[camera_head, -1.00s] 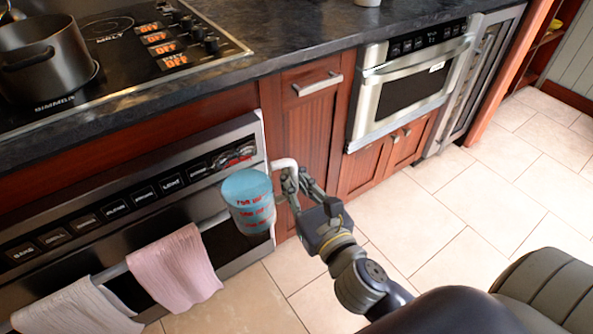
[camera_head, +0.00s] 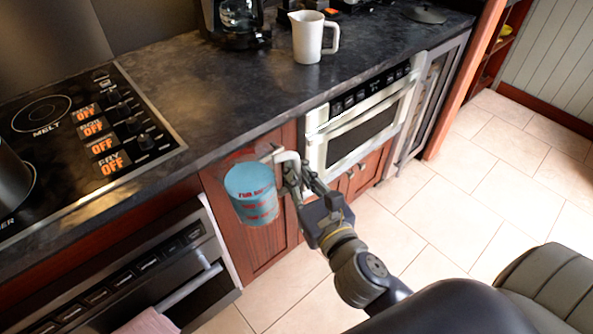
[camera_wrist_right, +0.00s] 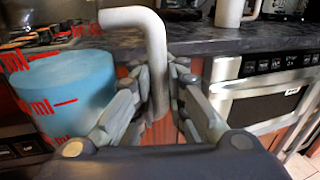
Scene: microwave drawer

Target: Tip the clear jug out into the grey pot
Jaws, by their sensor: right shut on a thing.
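The clear jug (camera_head: 252,195) has red markings and is filled with blue. My right gripper (camera_head: 287,180) is shut on its pale handle and holds it roughly upright in front of the wooden cabinet, below the counter edge. In the right wrist view the jug (camera_wrist_right: 62,95) is at the left, and the gripper (camera_wrist_right: 160,95) has its fingers on both sides of the handle. The grey pot (camera_head: 12,182) stands on the cooktop and is mostly cut off at the left edge of the head view. My left gripper is not in view.
The dark counter (camera_head: 215,95) is clear between the cooktop (camera_head: 85,125) and a white pitcher (camera_head: 308,38). A coffee maker (camera_head: 236,22) stands at the back. The oven (camera_head: 150,275) and microwave drawer (camera_head: 358,128) are below the counter.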

